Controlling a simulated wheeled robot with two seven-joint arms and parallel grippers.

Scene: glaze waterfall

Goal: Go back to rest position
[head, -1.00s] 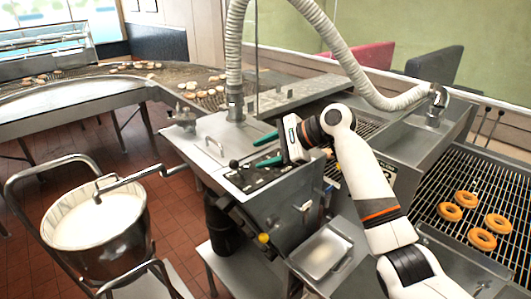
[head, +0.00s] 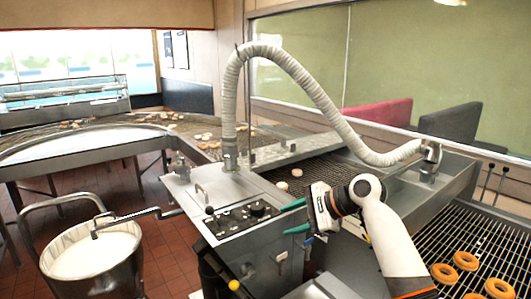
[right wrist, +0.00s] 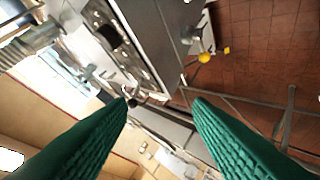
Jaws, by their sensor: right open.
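My right gripper (head: 294,217) comes in from the lower right in the head view, on a white and black arm. Its green fingers are spread and point left, beside the control panel of the steel glaze machine (head: 231,217). In the right wrist view the green fingers (right wrist: 160,125) stand wide apart with nothing between them. My left gripper is not in view.
A bowl of white glaze (head: 90,252) stands at the lower left with a crank arm over it. A ribbed hose (head: 300,72) arches over the machine. Doughnuts (head: 466,261) lie on the wire rack (head: 485,232) at right. Brick-red floor shows at left.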

